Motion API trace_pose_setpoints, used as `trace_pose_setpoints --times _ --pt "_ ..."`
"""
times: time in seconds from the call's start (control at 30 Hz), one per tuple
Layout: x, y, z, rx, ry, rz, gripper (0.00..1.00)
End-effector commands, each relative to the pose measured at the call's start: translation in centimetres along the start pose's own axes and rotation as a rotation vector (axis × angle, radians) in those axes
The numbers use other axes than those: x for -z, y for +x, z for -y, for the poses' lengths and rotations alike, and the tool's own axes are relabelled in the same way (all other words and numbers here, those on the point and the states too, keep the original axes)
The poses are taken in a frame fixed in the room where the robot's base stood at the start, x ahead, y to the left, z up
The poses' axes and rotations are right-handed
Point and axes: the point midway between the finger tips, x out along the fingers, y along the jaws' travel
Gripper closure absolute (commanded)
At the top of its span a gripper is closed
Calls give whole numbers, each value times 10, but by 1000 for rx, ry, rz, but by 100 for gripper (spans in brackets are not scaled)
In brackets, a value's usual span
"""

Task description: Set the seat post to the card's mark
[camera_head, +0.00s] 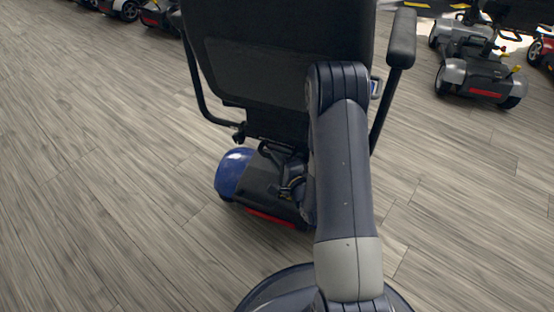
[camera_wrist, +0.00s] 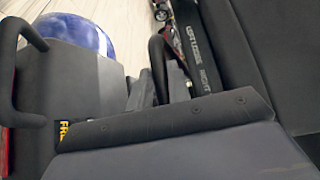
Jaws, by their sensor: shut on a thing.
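The scooter's black seat (camera_head: 280,60) stands in front of me, its back toward the head camera. My gripper (camera_head: 293,188) is low under the seat, partly hidden by my arm. In the wrist view, my gripper's grey fingers (camera_wrist: 160,90) are at a black looped lever (camera_wrist: 157,52) and look shut on it. A dark strip with pale lettering (camera_wrist: 194,45), seemingly about lifting and height, is right beside the lever. The seat post and its marks cannot be made out. A small pale-framed card (camera_head: 375,88) shows at the seat's right edge, its face unreadable.
The scooter's blue rear cover (camera_head: 233,172) and red rear strip (camera_head: 272,217) lie below the seat. Its armrest (camera_head: 402,38) juts out at the right. Another grey scooter (camera_head: 480,70) stands at the upper right. The wood-look floor is clear at left and lower right.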

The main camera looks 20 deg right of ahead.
Motion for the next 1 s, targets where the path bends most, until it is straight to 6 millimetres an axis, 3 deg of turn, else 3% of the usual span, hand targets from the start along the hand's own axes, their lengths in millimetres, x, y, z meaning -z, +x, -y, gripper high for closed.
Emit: trace_pose_setpoints --times 0.03,0.37,0.4,0.47,0.73,0.87,1.0 --pt "1 0 -9 -6 1 -2 100" --pt "1 0 -6 -3 0 -2 100" --pt "1 0 -6 -2 0 -2 79" --pt "1 0 -6 -2 0 -1 74" --pt "1 -1 -5 0 0 -1 73" --pt "2 -13 -5 -2 1 -3 73" --pt "2 -40 -5 -5 3 -5 73"
